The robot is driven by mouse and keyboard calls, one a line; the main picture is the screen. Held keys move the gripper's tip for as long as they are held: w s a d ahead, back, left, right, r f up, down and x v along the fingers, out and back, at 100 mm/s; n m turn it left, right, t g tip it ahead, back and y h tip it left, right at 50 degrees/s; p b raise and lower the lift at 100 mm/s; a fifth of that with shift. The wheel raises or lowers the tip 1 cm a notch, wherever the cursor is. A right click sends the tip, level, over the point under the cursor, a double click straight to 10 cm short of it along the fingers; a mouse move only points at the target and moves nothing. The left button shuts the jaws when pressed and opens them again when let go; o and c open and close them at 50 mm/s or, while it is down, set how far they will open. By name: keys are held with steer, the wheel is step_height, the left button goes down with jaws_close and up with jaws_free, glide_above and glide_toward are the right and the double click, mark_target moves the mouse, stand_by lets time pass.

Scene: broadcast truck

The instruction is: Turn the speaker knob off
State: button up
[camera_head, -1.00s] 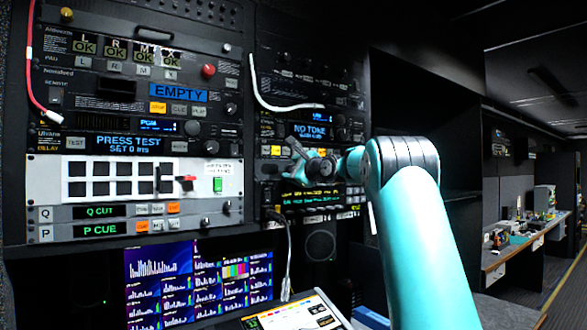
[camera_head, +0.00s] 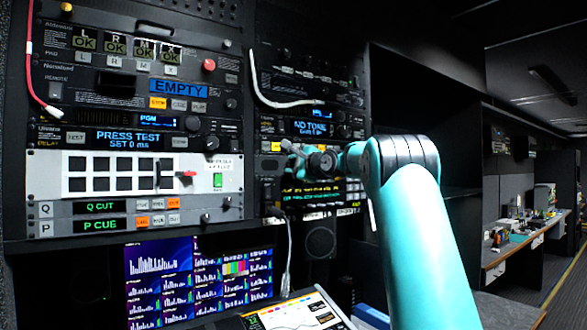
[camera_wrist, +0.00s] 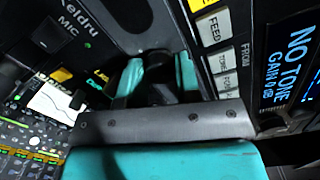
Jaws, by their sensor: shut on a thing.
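In the head view the gripper and wrist hide the knob. The panel beside it carries a MIC label and FEED, TONE and FROM buttons (camera_wrist: 213,27).
A round speaker grille (camera_head: 320,242) sits below my gripper. A white cable (camera_head: 290,255) hangs beside it, and another white cable (camera_head: 283,101) loops above. A tilted screen (camera_head: 295,312) stands in front, below. Shelves lie to the right.

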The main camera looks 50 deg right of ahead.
steer(key=n+b, duration=0.1)
steer(key=n, duration=0.2)
steer(key=shift+f+n, duration=0.15)
steer(key=shift+n, duration=0.25)
steer(key=n+b, duration=0.1)
steer(key=n, duration=0.3)
steer(key=shift+b, duration=0.3)
steer(key=shift+f+n+h+b, duration=0.1)
steer(key=shift+n+h+b, duration=0.3)
steer(key=shift+n+b, duration=3.6)
steer(key=shift+n+h+b, duration=0.1)
steer(key=shift+n+h, duration=0.3)
steer(key=shift+n, duration=7.5)
steer(key=o, duration=0.9)
